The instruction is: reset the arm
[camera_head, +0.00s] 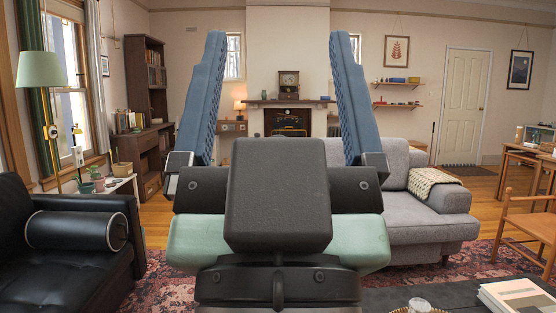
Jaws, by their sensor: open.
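My gripper (278,95) fills the middle of the head view, close to the camera. Its two blue ridged fingers point up and stand wide apart. It is open, and nothing shows between the fingers except the far wall and fireplace. Its dark body and pale green collar hide the centre of the room behind it, including part of the grey sofa.
A grey sofa (420,200) stands behind at the right, a black leather armchair (65,275) at the left. A dark table (440,298) with books (517,297) is at the lower right, near a wooden chair (530,232). Patterned rug (165,290) shows at lower left.

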